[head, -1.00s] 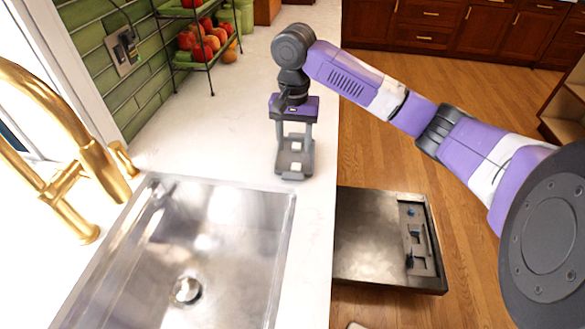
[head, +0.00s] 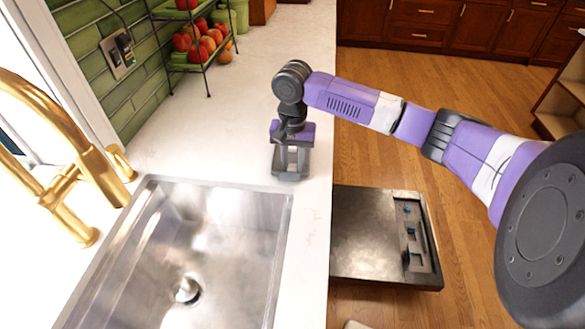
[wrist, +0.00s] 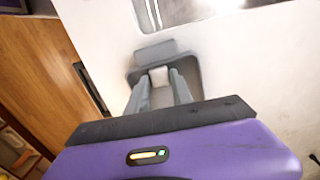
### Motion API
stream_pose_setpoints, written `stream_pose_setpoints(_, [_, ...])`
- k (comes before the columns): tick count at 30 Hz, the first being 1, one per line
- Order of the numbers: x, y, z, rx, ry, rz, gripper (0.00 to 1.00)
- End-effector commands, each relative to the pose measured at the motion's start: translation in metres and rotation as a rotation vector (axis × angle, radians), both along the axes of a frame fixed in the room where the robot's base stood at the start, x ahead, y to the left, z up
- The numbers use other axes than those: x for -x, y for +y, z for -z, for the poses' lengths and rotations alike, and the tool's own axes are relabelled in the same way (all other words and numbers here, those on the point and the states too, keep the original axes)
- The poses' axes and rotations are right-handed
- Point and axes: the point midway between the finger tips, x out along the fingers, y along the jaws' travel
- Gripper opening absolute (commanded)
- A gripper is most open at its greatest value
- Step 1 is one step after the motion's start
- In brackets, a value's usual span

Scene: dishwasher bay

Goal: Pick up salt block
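A small whitish block (wrist: 159,76), which I take to be the salt block, shows between my fingertips in the wrist view. A grey, holder-like piece (wrist: 155,51) lies around and behind it on the pale counter. My gripper (head: 291,172) points down over this spot, close to the counter between the sink and the counter's right edge. Its two grey fingers also show in the wrist view (wrist: 160,82), spread apart on either side of the whitish block. I cannot tell whether they touch it. In the head view the fingers mostly hide the block.
A steel sink (head: 190,205) with a gold faucet (head: 95,165) is at the left. A tiered stand of fruit (head: 200,45) stands behind it. An open dishwasher door (head: 365,235) juts out low at the right. The counter behind my gripper is clear.

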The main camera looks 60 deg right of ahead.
Motion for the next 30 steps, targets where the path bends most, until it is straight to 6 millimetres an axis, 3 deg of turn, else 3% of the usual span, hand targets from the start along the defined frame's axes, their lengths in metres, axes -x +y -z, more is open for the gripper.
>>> stream_pose_setpoints(1, [0.0, 0.0, 0.0, 0.0, 0.0, 0.0, 0.16])
stream_pose_setpoints(3, [0.0, 0.0, 0.0, 0.0, 0.0, 0.0, 0.02])
stream_pose_setpoints(4, [0.0, 0.0, 0.0, 0.0, 0.0, 0.0, 0.0])
stream_pose_setpoints(14, [0.0, 0.0, -0.002, 0.0, -0.001, 0.0, 0.0])
stream_pose_setpoints(19, [-0.001, 0.0, -0.012, 0.001, -0.001, 0.0, 0.0])
stream_pose_setpoints(25, [-0.001, 0.0, -0.044, 0.001, -0.003, -0.002, 0.0])
stream_pose_setpoints(30, [-0.001, 0.0, -0.091, 0.002, -0.004, -0.003, 0.0])
